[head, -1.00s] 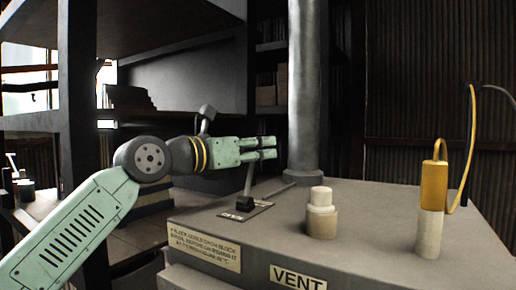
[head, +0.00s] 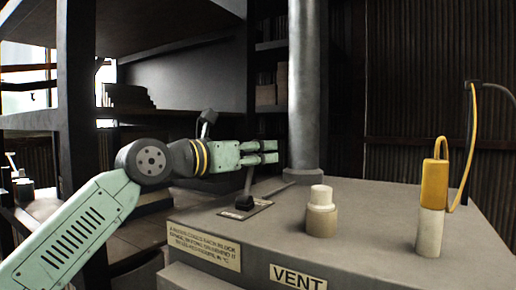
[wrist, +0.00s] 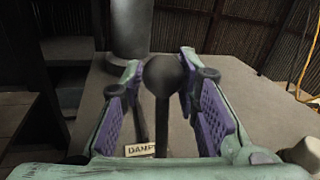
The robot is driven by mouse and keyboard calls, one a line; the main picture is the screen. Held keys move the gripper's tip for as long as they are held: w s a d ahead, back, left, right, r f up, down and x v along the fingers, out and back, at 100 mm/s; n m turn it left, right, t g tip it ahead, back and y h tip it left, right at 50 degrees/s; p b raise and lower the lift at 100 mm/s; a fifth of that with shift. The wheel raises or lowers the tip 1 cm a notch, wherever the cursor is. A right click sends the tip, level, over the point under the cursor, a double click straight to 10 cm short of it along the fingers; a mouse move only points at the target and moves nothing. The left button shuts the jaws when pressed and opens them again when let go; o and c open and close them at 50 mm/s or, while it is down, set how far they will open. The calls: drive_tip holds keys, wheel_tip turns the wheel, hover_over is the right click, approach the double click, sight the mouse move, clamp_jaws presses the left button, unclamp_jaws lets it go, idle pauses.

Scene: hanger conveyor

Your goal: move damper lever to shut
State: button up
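The damper lever (head: 248,184) stands on a dark base on the grey housing top and leans slightly right in the head view. In the wrist view its round dark knob (wrist: 167,76) is between my two fingers. A label beginning "DAMP" (wrist: 141,151) shows by the lever's foot, partly hidden. My gripper (head: 277,152) is open, with its fingers on either side of the knob in the wrist view. I cannot tell whether either pad touches it. The knob is hidden by the fingers in the head view.
A grey vertical pipe (head: 304,90) rises behind the gripper. A pale capped knob (head: 321,212) and a yellow-and-white cylinder with a cable (head: 432,205) stand to the right. A "VENT" label (head: 298,277) is on the front. A dark shelf post (head: 77,100) stands at left.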

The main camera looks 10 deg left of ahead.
drive_tip(key=o, duration=0.4)
drive_tip(key=shift+r, duration=0.25)
drive_tip(key=shift+c, duration=0.2)
drive_tip(key=shift+a, duration=0.1)
drive_tip(key=v, duration=1.2)
drive_tip(key=shift+f, duration=0.1)
